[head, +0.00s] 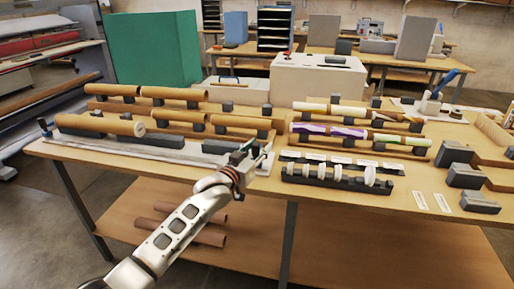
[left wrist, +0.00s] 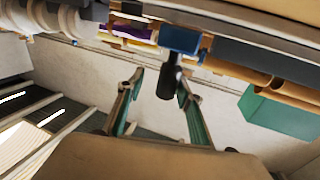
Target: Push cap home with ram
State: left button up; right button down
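A brown tube (head: 95,124) lies in dark cradles on a pale fixture rail (head: 150,146) at the front left of the bench. A whitish cap (head: 139,128) shows at its right end; how deep it sits I cannot tell. My left gripper (head: 257,153) is at the rail's right end, well right of the cap. In the left wrist view, its fingers (left wrist: 161,86) are open around a black handle (left wrist: 169,82) below a blue block (left wrist: 181,39), likely the ram. A gap shows beside the handle; contact is unclear. In the head view the gripper hides this part. My right gripper is out of view.
Several white caps stand in a dark rack (head: 342,183) to the gripper's right. More brown tubes (head: 228,122) lie on racks behind. Printed rolls (head: 330,131) lie at centre right, grey blocks (head: 464,175) farther right. Tubes (head: 185,232) rest on the lower shelf.

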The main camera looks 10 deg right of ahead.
pick_arm(q)
jog(key=shift+a, duration=0.25)
jog(key=shift+s+a+f, duration=0.1)
jog(key=shift+s+a, duration=0.15)
jog(key=shift+s, duration=0.1)
jog(key=v, duration=1.1)
jog(key=s+a+f+n+y, duration=0.1)
jog(key=s+a+f, duration=0.15)
jog(key=f, duration=0.35)
jog(key=s+a+f+y, duration=0.1)
jog(key=s+a+f, duration=0.1)
jog(key=s+f, duration=0.3)
jog(key=s+a+f+g+y, duration=0.1)
jog(key=s+a+f, duration=0.5)
jog(key=s, duration=0.3)
jog(key=s+a+f+n+g+y, duration=0.1)
jog(key=s+a+f+y, duration=0.1)
jog(key=s+a+f, duration=0.3)
jog(key=s+a+f+g+y, duration=0.2)
jog(key=s+a+f, duration=0.4)
jog(key=s+f, duration=0.4)
jog(key=s, duration=0.2)
jog(key=shift+s+a+f, duration=0.3)
jog(key=shift+a, duration=0.05)
